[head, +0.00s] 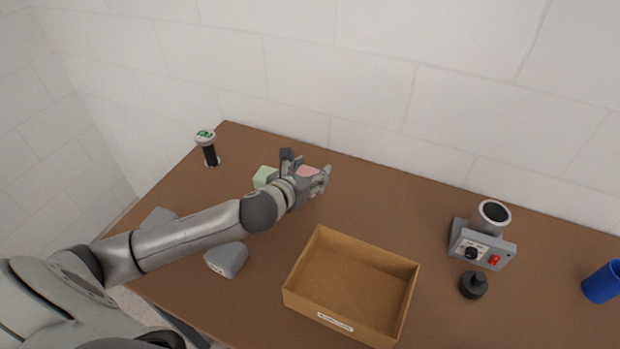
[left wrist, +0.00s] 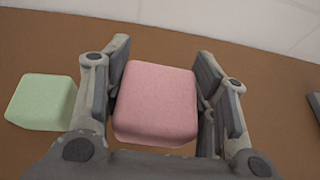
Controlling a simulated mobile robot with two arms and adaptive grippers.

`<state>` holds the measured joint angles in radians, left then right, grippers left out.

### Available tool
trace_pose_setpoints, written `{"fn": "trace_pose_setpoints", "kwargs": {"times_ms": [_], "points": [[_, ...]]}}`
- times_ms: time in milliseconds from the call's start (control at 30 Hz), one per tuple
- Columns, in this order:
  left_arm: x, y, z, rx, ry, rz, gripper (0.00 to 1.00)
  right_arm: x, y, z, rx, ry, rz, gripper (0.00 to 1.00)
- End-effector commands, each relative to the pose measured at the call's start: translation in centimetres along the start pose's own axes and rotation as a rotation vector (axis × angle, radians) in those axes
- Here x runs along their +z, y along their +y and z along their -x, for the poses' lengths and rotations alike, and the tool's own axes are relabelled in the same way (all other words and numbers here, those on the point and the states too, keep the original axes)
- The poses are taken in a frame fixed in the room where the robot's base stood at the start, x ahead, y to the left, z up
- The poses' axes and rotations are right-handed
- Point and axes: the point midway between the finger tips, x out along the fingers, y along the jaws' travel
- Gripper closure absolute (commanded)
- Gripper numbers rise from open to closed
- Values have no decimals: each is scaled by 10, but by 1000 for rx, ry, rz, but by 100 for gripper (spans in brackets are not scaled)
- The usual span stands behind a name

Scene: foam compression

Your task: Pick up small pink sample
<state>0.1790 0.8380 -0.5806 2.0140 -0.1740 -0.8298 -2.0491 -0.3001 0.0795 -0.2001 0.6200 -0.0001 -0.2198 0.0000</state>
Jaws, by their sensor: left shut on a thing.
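The small pink sample (left wrist: 156,100) is a rounded foam block. In the left wrist view it sits between the two fingers of my left gripper (left wrist: 162,95), which is shut on it. In the head view the pink sample (head: 307,173) shows partly behind my left gripper (head: 307,175), near the back edge of the table. I cannot tell whether it touches the table. A green foam block (head: 265,176) stands just left of the gripper, and it also shows in the left wrist view (left wrist: 42,102). My right gripper is not in view.
An open cardboard box (head: 318,237) stands at the table's front middle. A grey machine with a cylinder (head: 482,241), a black knob-like piece (head: 473,285) and a blue cup (head: 603,283) are to the right. A black-and-white device (head: 208,149) stands back left. A grey block (head: 227,259) lies left of the box.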

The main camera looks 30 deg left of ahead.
Motion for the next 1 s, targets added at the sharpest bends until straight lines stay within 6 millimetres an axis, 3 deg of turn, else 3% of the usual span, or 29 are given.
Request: {"fn": "trace_pose_setpoints", "kwargs": {"times_ms": [100,300,500,700,1000], "points": [[18,-10,29,-3,-5,-3,60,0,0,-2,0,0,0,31],[18,-30,72,-4,-1,0,60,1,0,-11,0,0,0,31],[21,-44,102,-3,-2,1,60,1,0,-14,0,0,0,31],[22,-49,115,-1,-1,1,60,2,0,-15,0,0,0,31],[22,-50,116,0,-1,1,60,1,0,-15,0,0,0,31]]}}
